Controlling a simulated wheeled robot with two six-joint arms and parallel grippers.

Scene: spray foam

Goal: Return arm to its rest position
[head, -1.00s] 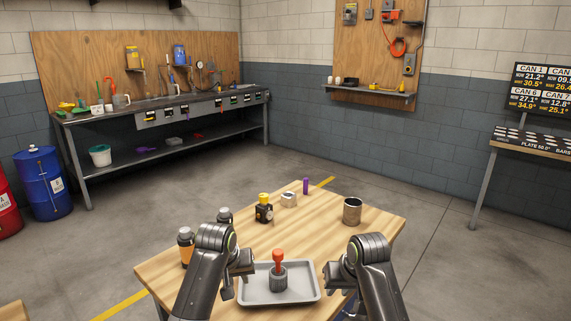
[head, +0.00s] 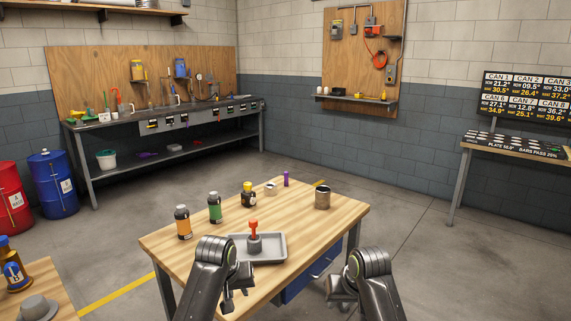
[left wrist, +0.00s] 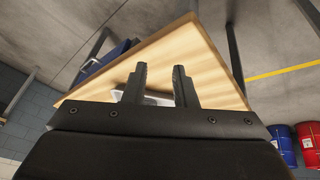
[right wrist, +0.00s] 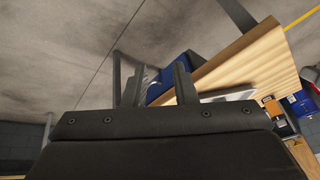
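My left gripper (head: 236,286) is near the table's front edge, left of and in front of the grey tray (head: 278,256). In the left wrist view its two fingers (left wrist: 160,82) stand apart with nothing between them. My right gripper (head: 340,291) is off the table's front right side, over the floor. In the right wrist view its fingers (right wrist: 158,84) are apart and empty. Both arms come in from the bottom of the head view.
On the wooden table (head: 310,230), the tray holds a grey piece with a red-orange top (head: 254,236). Behind stand an orange-labelled bottle (head: 183,225), a green-labelled bottle (head: 215,208), a yellow-capped bottle (head: 248,194) and a metal can (head: 322,199). A side table (head: 62,290) is at lower left.

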